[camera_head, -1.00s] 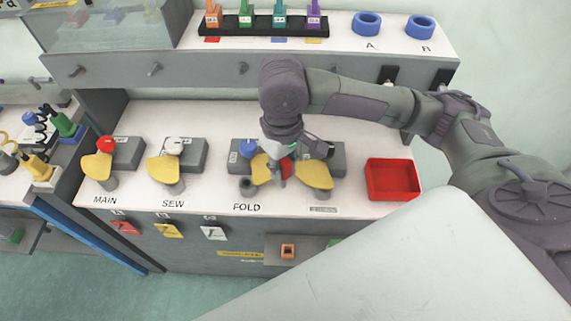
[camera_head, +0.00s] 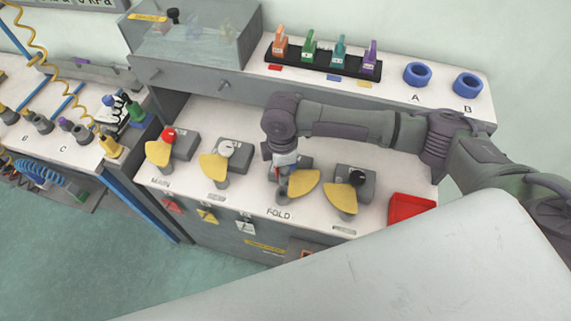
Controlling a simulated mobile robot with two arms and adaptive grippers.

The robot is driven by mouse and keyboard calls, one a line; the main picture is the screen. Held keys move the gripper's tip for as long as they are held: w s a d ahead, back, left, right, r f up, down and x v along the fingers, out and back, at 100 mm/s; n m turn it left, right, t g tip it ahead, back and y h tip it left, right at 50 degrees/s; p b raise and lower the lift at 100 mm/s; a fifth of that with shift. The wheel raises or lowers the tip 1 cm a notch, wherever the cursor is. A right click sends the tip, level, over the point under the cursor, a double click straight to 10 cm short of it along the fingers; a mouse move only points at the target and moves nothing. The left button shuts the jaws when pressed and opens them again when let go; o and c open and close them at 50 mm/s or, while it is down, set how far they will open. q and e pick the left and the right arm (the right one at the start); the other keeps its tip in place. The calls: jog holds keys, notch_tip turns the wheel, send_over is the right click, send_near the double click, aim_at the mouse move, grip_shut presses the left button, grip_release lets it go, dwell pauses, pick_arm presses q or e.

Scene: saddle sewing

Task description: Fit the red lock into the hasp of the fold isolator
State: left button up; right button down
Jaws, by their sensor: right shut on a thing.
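The fold isolator is a grey block above the word FOLD, with a yellow hasp plate (camera_head: 301,186) in front. My right gripper (camera_head: 284,173) is over this isolator, close to the left of the yellow plate, and hides its knob. It is shut on the red lock, of which only a little red (camera_head: 287,160) seems to show between the fingers. I cannot tell whether the lock touches the hasp. My left gripper is not in view.
Similar isolators stand to the left with a red knob (camera_head: 168,135) and a white knob (camera_head: 227,148), and to the right with a black knob (camera_head: 356,177). A red tray (camera_head: 410,208) lies further right.

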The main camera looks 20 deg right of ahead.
aim_at(283, 184)
dwell(0.4)
jog(key=shift+p, duration=0.6)
jog(key=shift+f+b, duration=1.3)
jog(key=shift+f, duration=1.25)
jog(key=shift+p, duration=0.55)
jog(key=shift+p, duration=0.6)
jog(key=shift+f+b, duration=1.1)
jog(key=shift+f, duration=1)
